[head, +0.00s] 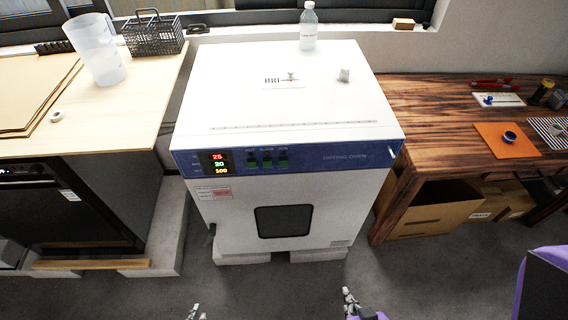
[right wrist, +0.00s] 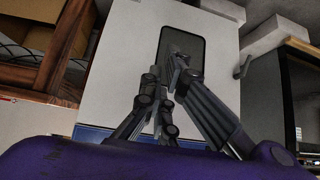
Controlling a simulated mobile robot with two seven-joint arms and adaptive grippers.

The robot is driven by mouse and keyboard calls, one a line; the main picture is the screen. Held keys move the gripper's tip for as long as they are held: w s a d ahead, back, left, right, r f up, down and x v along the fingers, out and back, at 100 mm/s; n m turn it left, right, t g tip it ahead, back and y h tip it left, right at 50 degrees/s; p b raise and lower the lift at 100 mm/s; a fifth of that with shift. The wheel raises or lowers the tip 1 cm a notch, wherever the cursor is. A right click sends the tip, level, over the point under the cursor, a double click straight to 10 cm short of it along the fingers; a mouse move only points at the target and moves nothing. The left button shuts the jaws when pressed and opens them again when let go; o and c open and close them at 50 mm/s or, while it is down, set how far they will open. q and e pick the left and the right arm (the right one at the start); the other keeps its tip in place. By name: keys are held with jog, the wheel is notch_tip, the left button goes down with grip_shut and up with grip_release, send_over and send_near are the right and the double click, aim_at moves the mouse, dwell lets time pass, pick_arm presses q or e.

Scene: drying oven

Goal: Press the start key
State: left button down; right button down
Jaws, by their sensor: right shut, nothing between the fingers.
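The white drying oven (head: 290,90) stands in the middle of the head view. Its blue front panel (head: 340,160) carries a lit display (head: 216,163) and a row of small dark-green keys (head: 267,159). The labels are too small to read, so I cannot tell which is the start key. My right gripper (head: 348,294) is low in front of the oven, apart from the keys. In the right wrist view its fingers (right wrist: 172,62) are shut and empty, in front of the oven window (right wrist: 165,45). My left gripper (head: 196,312) barely shows at the bottom edge; its jaw state is unclear.
A bottle (head: 308,27) stands on the oven's back edge. A light bench (head: 140,95) with a jug (head: 95,48) and wire basket (head: 153,35) is at left. A wooden table (head: 430,105) is at right, cardboard boxes (head: 430,217) beneath. The floor before the oven is clear.

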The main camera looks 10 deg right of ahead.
jog(key=shift+s, duration=0.2)
jog(key=shift+s+f, duration=0.15)
jog(key=shift+s, duration=0.15)
